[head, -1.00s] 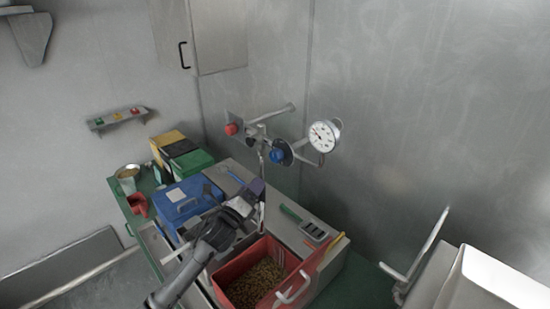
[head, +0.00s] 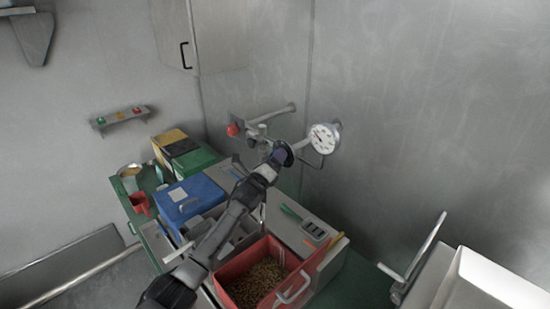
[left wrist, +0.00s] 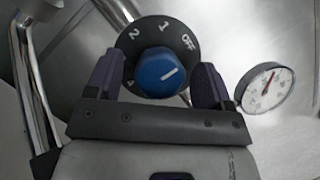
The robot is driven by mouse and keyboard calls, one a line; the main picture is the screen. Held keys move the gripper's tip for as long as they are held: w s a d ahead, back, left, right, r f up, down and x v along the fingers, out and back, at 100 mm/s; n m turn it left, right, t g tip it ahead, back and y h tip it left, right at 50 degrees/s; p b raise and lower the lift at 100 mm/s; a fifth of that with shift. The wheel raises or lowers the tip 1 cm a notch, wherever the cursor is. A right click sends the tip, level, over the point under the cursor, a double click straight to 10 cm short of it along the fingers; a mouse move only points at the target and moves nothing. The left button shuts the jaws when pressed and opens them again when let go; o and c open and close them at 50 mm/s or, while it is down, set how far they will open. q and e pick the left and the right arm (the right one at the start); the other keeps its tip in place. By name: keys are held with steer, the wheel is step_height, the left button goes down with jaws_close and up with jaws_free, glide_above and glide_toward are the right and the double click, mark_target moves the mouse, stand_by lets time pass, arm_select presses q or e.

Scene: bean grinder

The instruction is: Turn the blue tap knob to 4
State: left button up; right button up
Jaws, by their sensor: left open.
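The blue tap knob (left wrist: 158,74) shows in the left wrist view, on a round black dial (left wrist: 135,22) marked OFF, 1 and 2, with a 4 partly hidden by a finger. The knob's white line points up and right, on the OFF side. My left gripper (left wrist: 157,64) is open, with one purple finger on either side of the knob; contact cannot be told. In the head view my left gripper (head: 277,160) is at the dial (head: 286,152) and mostly hides the knob. My right gripper is not in view.
A round white gauge (head: 323,138) is close right of the dial, also in the left wrist view (left wrist: 267,87). A red knob (head: 233,130) and pipes (head: 270,114) are to the left. Below are a red bin of beans (head: 229,291) and a blue box (head: 190,199).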

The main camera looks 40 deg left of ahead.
arm_select(q)
steer(key=shift+w, duration=0.25)
steer(key=c, duration=0.9)
steer(key=shift+r, duration=0.1)
